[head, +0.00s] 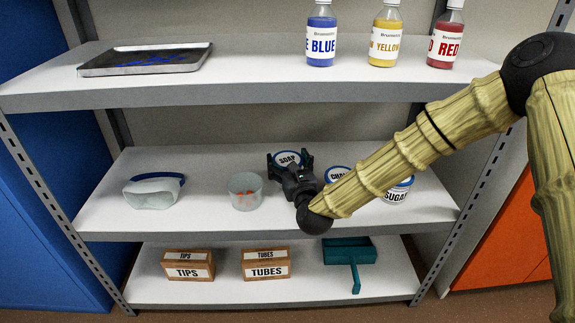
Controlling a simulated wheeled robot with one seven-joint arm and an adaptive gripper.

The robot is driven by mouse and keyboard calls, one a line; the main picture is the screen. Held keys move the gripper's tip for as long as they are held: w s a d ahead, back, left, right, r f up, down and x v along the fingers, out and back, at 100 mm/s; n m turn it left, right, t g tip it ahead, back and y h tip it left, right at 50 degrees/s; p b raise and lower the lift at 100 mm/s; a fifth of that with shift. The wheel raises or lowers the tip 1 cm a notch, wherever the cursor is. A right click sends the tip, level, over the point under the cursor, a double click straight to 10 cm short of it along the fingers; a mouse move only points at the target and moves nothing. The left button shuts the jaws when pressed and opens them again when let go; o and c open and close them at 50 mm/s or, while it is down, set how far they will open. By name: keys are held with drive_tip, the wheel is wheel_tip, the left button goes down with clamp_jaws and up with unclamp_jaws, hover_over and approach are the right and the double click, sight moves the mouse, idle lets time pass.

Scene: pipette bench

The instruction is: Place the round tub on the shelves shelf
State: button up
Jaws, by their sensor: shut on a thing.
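A round tub (287,158) with a blue-rimmed white lid lettered SOAP is at the middle shelf, right of centre. My gripper (290,162) reaches in from the right with its dark fingers on either side of this tub, shut on it. The gripper hides most of the tub's body, so I cannot tell whether its base touches the shelf. The shelves (150,228) are grey-white, with upper, middle and lower boards in view.
On the middle board are goggles (153,190), a clear cup (245,192) with orange bits, a tub lettered CHA (337,173) and a SUGAR tub (398,192), both partly behind my arm.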

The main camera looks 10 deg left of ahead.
drive_tip(key=shift+f, duration=0.25)
drive_tip(key=o, duration=1.3)
drive_tip(key=shift+o, duration=0.2)
drive_tip(key=shift+r, duration=0.15)
drive_tip(key=shift+s+d, duration=0.15)
drive_tip(key=shift+s, duration=0.15)
drive_tip(key=p+v, duration=0.3)
drive_tip(key=v, duration=0.8)
drive_tip(key=shift+s, duration=0.15)
